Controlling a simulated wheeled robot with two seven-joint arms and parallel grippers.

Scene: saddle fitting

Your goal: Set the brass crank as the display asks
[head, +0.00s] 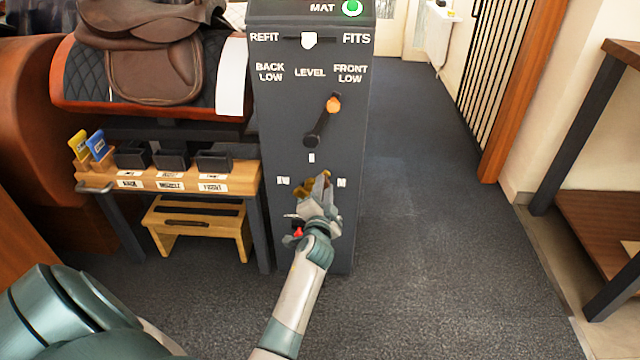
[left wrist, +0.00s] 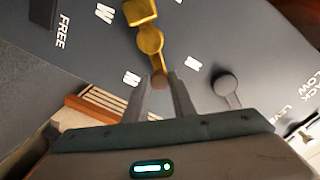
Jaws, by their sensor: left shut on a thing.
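The brass crank (head: 309,189) is on the lower front of the dark grey cabinet (head: 285,115), partly hidden by my left gripper (head: 321,190) in the head view. In the left wrist view the brass crank (left wrist: 150,40) runs from a square hub to a brownish handle end. My left gripper (left wrist: 162,85) is shut on that handle end, one finger on either side. Of the display, only MAT and a green round light (head: 352,8) show at the top edge. My right gripper is out of view.
A lever with an orange knob (head: 333,104) tilts up toward FRONT LOW. A white pointer (head: 308,40) sits between REFIT and FITS. Left are a saddle (head: 150,60), a bench with dark trays (head: 172,158) and a wooden stool (head: 200,222). The floor right of the cabinet is clear.

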